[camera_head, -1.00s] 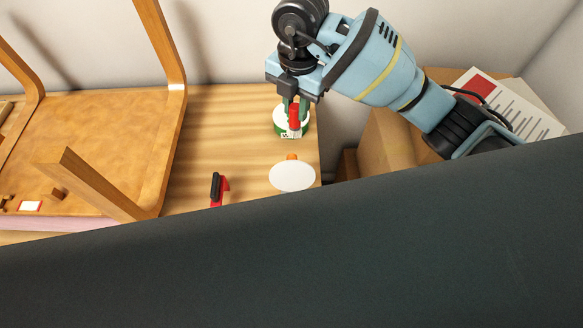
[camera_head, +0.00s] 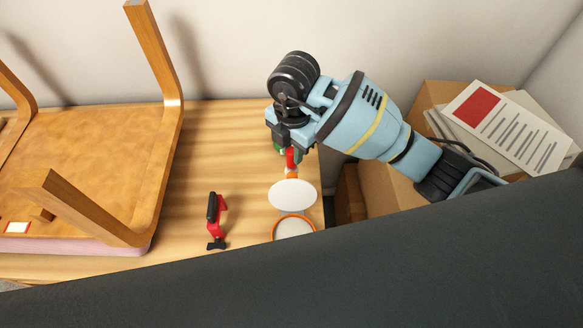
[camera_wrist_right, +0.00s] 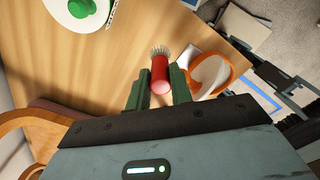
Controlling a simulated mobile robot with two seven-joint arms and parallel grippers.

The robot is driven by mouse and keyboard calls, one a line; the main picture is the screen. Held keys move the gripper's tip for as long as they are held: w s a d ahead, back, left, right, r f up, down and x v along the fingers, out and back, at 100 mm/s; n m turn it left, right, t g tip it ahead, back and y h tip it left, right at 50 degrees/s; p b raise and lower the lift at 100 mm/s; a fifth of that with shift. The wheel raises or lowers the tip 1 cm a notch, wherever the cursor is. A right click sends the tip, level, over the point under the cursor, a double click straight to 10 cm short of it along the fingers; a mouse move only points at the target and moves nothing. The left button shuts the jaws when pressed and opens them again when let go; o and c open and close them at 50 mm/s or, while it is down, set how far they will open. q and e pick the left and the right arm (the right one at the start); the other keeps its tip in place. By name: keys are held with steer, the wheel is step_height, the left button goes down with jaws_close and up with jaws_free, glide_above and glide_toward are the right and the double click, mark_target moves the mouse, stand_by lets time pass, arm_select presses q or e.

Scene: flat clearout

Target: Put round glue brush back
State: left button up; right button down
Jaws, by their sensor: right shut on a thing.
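The round glue brush (camera_head: 290,160) has a red handle. In the right wrist view the brush (camera_wrist_right: 160,75) shows its pale bristles pointing away from my palm. My right gripper (camera_head: 289,153) is shut on it, with the green fingers (camera_wrist_right: 156,88) on both sides of the handle. In the head view the brush is just beyond a white oval piece (camera_head: 293,195) with a bit of orange behind it. An open orange-rimmed white container (camera_head: 295,217) is nearer. My left gripper is not in view.
A red and black clamp (camera_head: 216,217) lies on the wooden table (camera_head: 235,130). An upturned wooden stool (camera_head: 95,150) is at left. Cardboard boxes (camera_head: 385,160) stand beyond the table's right edge. A white and green round item (camera_wrist_right: 85,10) shows in the wrist view.

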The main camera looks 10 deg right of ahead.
mark_target(292, 170)
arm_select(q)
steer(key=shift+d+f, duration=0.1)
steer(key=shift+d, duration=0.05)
arm_select(e)
steer(key=shift+f, duration=1.2)
step_height(292, 170, down, 6)
steer(key=shift+b, duration=0.45)
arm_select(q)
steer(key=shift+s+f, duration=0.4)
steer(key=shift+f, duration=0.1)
arm_select(e)
steer(key=c, duration=1.3)
jaws_free()
steer(key=shift+f, duration=0.1)
steer(key=shift+o, duration=0.2)
step_height(292, 170, up, 11)
steer(key=shift+w+d+r+p, duration=0.1)
steer(key=shift+p, duration=0.55)
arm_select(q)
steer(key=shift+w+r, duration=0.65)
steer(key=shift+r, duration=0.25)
arm_select(e)
steer(key=shift+r, duration=0.55)
